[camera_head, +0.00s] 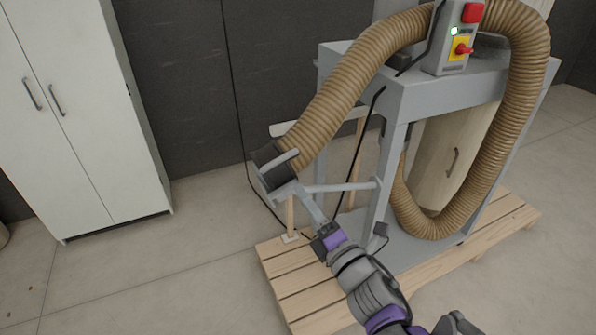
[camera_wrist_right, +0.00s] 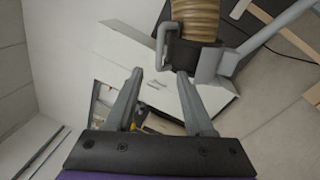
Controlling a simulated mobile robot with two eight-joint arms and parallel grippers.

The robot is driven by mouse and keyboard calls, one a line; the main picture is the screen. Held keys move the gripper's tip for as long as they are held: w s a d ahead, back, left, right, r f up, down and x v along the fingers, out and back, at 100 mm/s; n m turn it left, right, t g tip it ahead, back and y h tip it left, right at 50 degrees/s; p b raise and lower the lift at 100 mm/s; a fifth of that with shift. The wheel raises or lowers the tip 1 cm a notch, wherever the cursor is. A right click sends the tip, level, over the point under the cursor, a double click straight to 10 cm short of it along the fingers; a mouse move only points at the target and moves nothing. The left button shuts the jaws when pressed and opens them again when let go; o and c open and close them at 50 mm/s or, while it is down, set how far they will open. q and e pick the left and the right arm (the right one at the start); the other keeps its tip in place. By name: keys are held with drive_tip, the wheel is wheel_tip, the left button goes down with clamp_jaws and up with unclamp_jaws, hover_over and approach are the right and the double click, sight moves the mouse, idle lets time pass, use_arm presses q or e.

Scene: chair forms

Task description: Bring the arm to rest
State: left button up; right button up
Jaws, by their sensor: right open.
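My right arm reaches up from the bottom of the head view. Its gripper (camera_head: 312,208) is near the dark end fitting (camera_head: 272,168) of a ribbed tan hose. In the right wrist view the gripper (camera_wrist_right: 160,74) has its two grey fingers spread apart with nothing between them. The hose's dark end fitting (camera_wrist_right: 192,52) and its grey handle (camera_wrist_right: 164,42) are just beyond the fingertips; I cannot tell whether they touch. My left gripper is not in view.
The hose (camera_head: 345,88) loops over a grey machine frame (camera_head: 395,165) with a red-and-yellow switch box (camera_head: 455,40). The frame stands on a wooden pallet (camera_head: 285,275). A white cabinet (camera_head: 75,120) stands at left. Floor between them is clear.

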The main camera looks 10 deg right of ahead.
drive_tip(key=s+d+f+m+g+h, duration=0.3)
drive_tip(key=d+f+m+h, duration=0.25)
drive_tip(key=m, duration=0.35)
drive_tip(key=s+d+f+m+g+h, duration=0.2)
drive_tip(key=s+d+f+m+h, duration=0.2)
drive_tip(key=d+f+m, duration=0.3)
drive_tip(key=s+a+f+m+g+y, duration=0.2)
drive_tip(key=s+f+m+g, duration=0.5)
drive_tip(key=s+f+m, duration=0.3)
drive_tip(key=s, duration=0.3)
drive_tip(key=shift+s+a+f+m+g, duration=0.15)
drive_tip(key=shift+s+f+m+g, duration=0.1)
drive_tip(key=shift+s+m+g, duration=0.05)
